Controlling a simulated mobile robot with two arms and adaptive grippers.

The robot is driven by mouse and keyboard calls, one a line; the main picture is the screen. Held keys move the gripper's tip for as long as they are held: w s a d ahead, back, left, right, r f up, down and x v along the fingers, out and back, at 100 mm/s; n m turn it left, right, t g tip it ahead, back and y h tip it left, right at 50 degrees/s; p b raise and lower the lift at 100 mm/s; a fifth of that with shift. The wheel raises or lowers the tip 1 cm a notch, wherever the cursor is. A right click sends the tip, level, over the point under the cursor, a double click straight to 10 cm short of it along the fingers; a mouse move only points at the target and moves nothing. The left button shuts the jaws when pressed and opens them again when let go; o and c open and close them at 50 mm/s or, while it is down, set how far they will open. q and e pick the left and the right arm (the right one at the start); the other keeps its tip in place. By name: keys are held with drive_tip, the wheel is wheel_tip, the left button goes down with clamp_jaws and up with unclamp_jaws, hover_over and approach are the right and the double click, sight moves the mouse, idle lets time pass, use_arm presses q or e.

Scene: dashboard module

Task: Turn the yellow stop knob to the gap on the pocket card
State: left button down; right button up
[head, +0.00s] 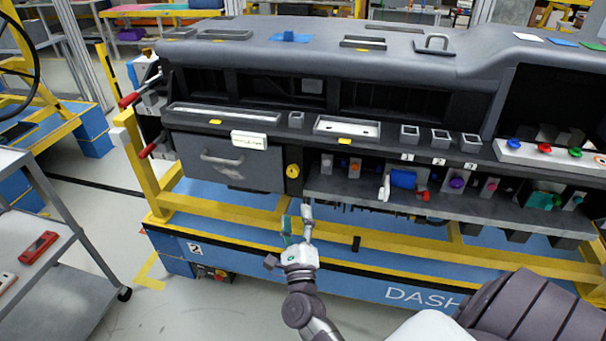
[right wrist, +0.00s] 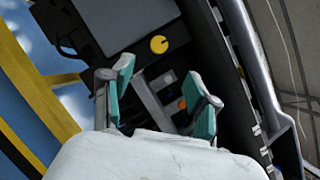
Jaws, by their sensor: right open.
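The yellow knob (head: 292,170) sits on a dark panel just right of the closed glove-box door. In the right wrist view the yellow knob (right wrist: 158,45) shows as a round face with a dark notch toward its right. A white card (head: 249,140) with print too small to read is on the upper right of the glove-box door; I cannot tell whether it is the pocket card. My right gripper (head: 297,217) is open and empty, below the knob and apart from it. Its teal-padded fingers (right wrist: 166,92) also show in the right wrist view. My left gripper is out of view.
The glove-box door (head: 215,172) has a handle. Orange (head: 354,168), purple (head: 457,181) and other small controls line the lower dashboard to the right. A yellow frame rail (head: 210,212) runs below the dashboard. A grey cart (head: 62,240) stands at left, with clear floor beside it.

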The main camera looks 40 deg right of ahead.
sight(292, 174)
drive_tip(key=p+x, duration=0.1)
drive_tip(key=x, duration=1)
drive_tip(key=shift+w, duration=0.1)
drive_tip(key=shift+w+d+p, duration=0.2)
drive_tip(key=shift+w+p, duration=0.1)
drive_tip(key=shift+w, duration=0.05)
clamp_jaws()
drive_tip(key=shift+r+n+y+p, duration=0.2)
drive_tip(key=shift+n+y+p, duration=0.3)
drive_tip(key=shift+n+p, duration=0.25)
drive_tip(key=n+g+y+p, duration=0.1)
drive_tip(key=n+p, duration=0.2)
drive_tip(key=p, duration=0.1)
drive_tip(key=n+y+p, duration=0.1)
drive_tip(key=n+p, duration=0.2)
drive_tip(key=p, duration=0.2)
drive_tip(key=shift+s+r+n+g, duration=0.1)
drive_tip(key=shift+r+n+g, duration=0.1)
drive_tip(key=shift+n+g, duration=0.2)
drive_tip(key=shift+f+n+y+p, duration=0.15)
drive_tip(key=shift+n+y+p, duration=0.15)
drive_tip(key=shift+n+p, duration=0.55)
